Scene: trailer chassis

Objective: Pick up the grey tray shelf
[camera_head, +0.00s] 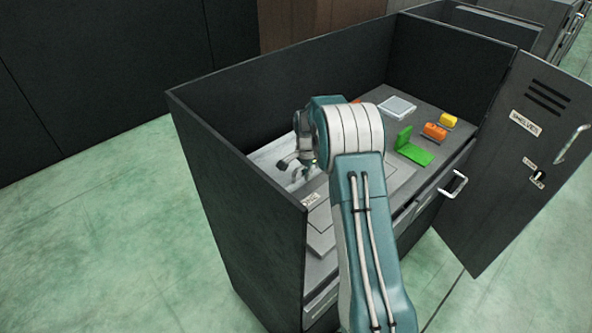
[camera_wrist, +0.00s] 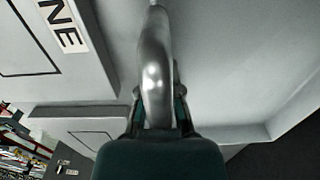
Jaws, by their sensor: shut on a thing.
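A pale grey panel, which looks like the grey tray shelf (camera_head: 272,153), shows at the left inside the open-topped dark cabinet, partly hidden by my arm. My gripper (camera_head: 296,166) is at this panel, shut on its edge as far as I can tell. The exact contact is hidden by the gripper body.
The dark cabinet's walls (camera_head: 240,185) rise around the work area. Its door (camera_head: 510,150), marked SHELVES, stands open at right. A green bracket (camera_head: 413,150), orange block (camera_head: 435,131), yellow block (camera_head: 448,120) and small pale tray (camera_head: 397,107) sit on the grey surface. Green floor lies open at left.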

